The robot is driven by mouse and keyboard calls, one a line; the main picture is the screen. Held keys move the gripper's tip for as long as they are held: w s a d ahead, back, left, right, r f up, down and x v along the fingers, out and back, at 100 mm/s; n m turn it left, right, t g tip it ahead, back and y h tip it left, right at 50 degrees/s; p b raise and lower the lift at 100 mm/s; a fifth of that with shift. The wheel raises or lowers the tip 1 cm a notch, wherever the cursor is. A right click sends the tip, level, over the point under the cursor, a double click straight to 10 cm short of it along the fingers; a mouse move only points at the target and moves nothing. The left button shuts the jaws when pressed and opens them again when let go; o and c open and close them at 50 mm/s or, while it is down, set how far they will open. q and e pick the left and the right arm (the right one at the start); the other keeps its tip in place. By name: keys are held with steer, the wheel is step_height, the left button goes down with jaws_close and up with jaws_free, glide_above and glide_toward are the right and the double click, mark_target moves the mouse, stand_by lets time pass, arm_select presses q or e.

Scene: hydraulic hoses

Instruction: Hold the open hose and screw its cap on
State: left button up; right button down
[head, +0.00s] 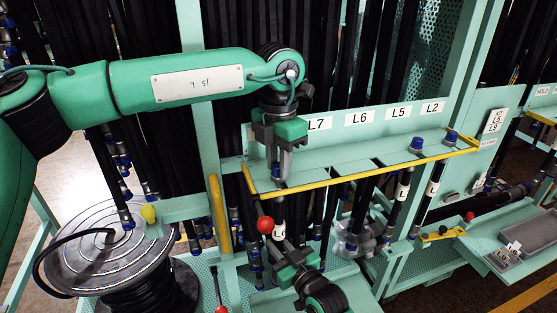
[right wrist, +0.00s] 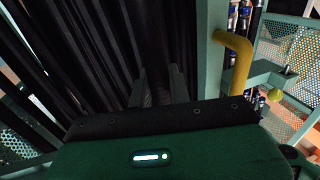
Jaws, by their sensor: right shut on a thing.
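The open hose (head: 279,212) is black with a white label and hangs upright below the yellow-edged rack, under the L7 plate. My right gripper (head: 285,250) is shut on it below the label. In the right wrist view the fingers (right wrist: 160,88) are close around something dark. My left gripper (head: 279,165) points straight down right above the hose's top end. A small bluish part, perhaps the cap (head: 277,178), shows at its fingertips. The fingers cover most of it, so I cannot tell whether they grip it or how it sits on the hose.
Blue-capped hoses (head: 417,144) stand in the rack (head: 357,172) to the right. A red knob (head: 265,225) is close left of the hose. A hose reel (head: 110,250) stands at lower left. A grey tray (head: 520,250) lies at far right.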

arm_select(q)
jaws_close()
steer(key=shift+m, duration=1)
steer(key=o, duration=1)
jaws_free()
steer(key=shift+r, duration=0.15)
step_height(320, 180, up, 12)
steer(key=shift+f, duration=0.15)
